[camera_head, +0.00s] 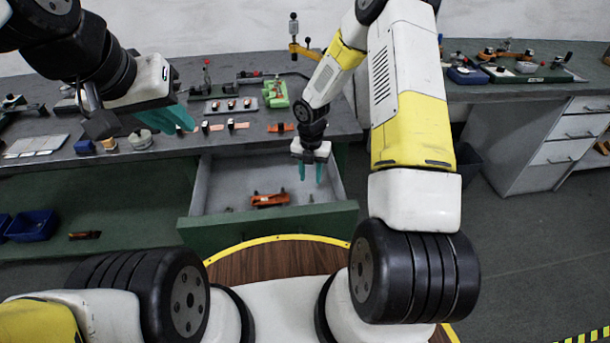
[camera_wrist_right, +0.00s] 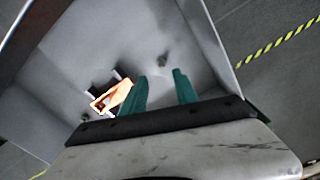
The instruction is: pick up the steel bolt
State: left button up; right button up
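My right gripper (camera_head: 311,172) hangs over the open drawer (camera_head: 335,217), its teal fingers apart and nothing between them. The right wrist view also shows the open fingers (camera_wrist_right: 161,88) pointing into the drawer. A small grey metal piece, which looks like the steel bolt (camera_wrist_right: 162,61), lies on the drawer floor just beyond the fingertips; it also appears as a tiny piece in the head view (camera_head: 311,198). Its exact shape is too small to tell. My left gripper (camera_head: 180,120) is above the left of the bench; its fingers overlap in view.
An orange tool (camera_head: 269,200) lies in the drawer left of the right gripper. Another small dark piece (camera_wrist_right: 84,117) lies near a drawer side. The drawer walls surround the gripper's area. The bench top (camera_head: 255,133) above holds copper pieces and a green fixture (camera_head: 276,94).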

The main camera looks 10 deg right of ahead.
aim_at(311, 194)
jog(key=shift+a+f+n, duration=0.2)
jog(key=shift+f+n, duration=0.2)
jog(key=shift+f, duration=0.7)
jog(key=f, duration=0.7)
jog(key=shift+d, duration=0.3)
jog(key=shift+c, duration=0.3)
grip_shut()
